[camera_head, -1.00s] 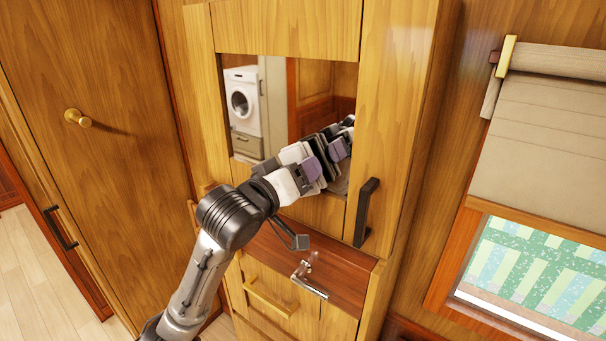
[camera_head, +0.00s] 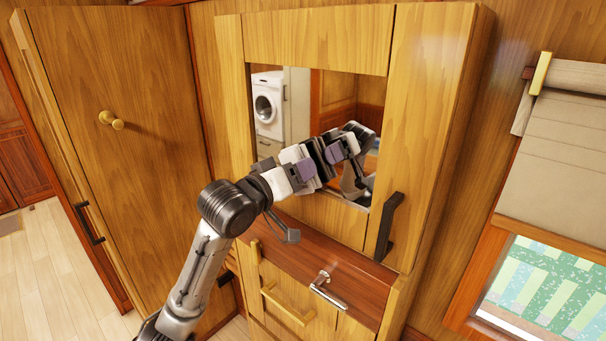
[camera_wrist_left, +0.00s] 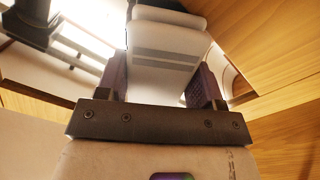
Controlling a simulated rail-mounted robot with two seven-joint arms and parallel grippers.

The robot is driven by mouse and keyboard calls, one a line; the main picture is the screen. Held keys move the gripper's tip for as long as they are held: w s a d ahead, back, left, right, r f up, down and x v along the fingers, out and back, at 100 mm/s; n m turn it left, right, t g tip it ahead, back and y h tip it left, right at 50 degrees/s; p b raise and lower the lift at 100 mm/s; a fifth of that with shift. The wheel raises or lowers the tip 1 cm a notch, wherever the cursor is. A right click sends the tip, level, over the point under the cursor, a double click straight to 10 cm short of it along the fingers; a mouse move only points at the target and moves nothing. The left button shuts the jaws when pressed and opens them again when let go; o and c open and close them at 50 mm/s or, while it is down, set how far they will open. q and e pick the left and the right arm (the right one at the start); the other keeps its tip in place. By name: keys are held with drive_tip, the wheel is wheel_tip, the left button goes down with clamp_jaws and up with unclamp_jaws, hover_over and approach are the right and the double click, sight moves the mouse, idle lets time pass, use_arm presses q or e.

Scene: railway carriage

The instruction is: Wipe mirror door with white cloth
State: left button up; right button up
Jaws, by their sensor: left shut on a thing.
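The mirror door (camera_head: 300,100) is a mirror pane in a light wooden frame on the cabinet, with a black bar handle (camera_head: 388,228) at its lower right. My left gripper (camera_head: 314,162) is in front of the middle of the pane, and its reflection shows just to the right. In the left wrist view my left gripper (camera_wrist_left: 160,82) is shut on the white cloth (camera_wrist_left: 165,45), a pale folded piece with grey bands between its dark purple fingers. In the head view the cloth is hard to tell from the gripper and its reflection. I cannot tell whether it touches the glass.
A wooden door with a brass knob (camera_head: 112,120) stands left. A window with a blind (camera_head: 570,140) is right. The washing machine appears in the mirror.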

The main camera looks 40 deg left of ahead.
use_arm(q)
drive_tip(key=shift+a, duration=0.1)
drive_tip(key=s, duration=0.6)
drive_tip(key=shift+a, duration=0.15)
idle(0.4)
drive_tip(key=shift+s, duration=0.15)
drive_tip(key=s, duration=0.2)
drive_tip(key=shift+s+p, duration=0.35)
drive_tip(key=shift+s, duration=0.05)
drive_tip(key=shift+a, duration=0.1)
idle(0.5)
